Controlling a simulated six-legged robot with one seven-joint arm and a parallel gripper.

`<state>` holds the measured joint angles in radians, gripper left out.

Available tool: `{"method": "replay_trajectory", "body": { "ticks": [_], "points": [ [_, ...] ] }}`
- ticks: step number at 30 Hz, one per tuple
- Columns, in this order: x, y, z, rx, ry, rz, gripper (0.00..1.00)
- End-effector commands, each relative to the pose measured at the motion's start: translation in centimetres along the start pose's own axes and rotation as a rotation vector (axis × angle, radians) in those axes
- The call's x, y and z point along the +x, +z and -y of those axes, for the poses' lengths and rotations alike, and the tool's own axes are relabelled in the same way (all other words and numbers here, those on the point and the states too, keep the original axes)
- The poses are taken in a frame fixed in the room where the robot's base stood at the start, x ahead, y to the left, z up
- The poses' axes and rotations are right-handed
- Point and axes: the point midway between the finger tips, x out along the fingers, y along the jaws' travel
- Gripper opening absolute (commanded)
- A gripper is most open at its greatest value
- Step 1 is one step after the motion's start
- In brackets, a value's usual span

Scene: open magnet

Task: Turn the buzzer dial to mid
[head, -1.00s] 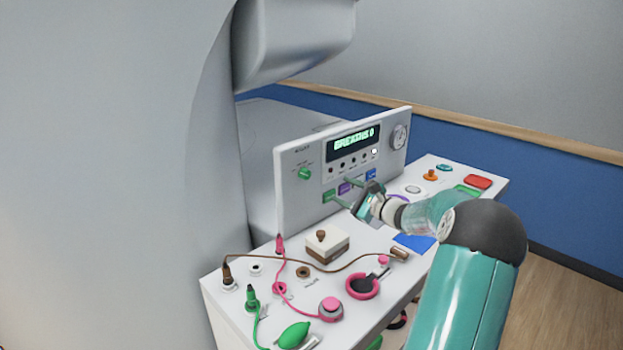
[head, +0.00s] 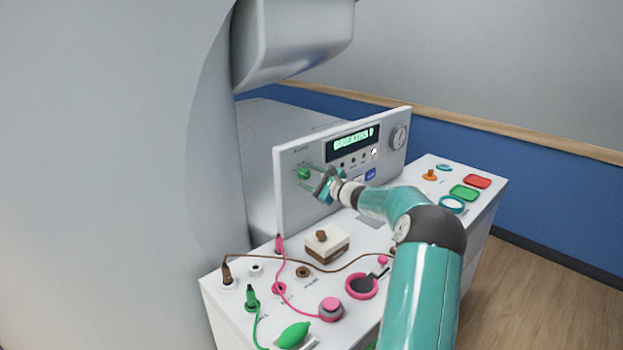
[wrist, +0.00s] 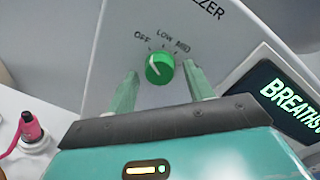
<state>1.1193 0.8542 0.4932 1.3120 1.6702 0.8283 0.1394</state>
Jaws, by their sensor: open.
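The buzzer dial is a round green knob (head: 303,173) at the left of the upright panel (head: 290,206). In the wrist view the green dial (wrist: 160,69) has a white pointer line slanting up and left, toward the OFF label; LOW and MID are printed further right. My gripper (wrist: 161,75) is open, with one green finger on each side of the dial and a gap seen on both sides. In the head view my gripper (head: 309,178) is in front of the dial; whether the fingertips reach around it is unclear.
A lit display (head: 353,138) and a gauge (head: 399,137) sit right of the dial on the panel. On the desk below are a white-and-brown box (head: 326,246), pink and green cables, a pink ring (head: 361,286) and coloured buttons at the right.

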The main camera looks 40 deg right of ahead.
Motion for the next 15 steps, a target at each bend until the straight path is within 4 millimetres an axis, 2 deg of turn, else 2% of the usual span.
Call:
{"method": "replay_trajectory", "body": {
  "ticks": [5,12,15],
  "points": [
    [-0.03,-0.01,0.02,0.000,0.000,0.000,0.52],
    [-0.05,-0.02,0.02,0.000,0.000,0.000,0.07],
    [-0.06,-0.02,0.02,0.001,0.000,0.000,0.07]
  ]
}}
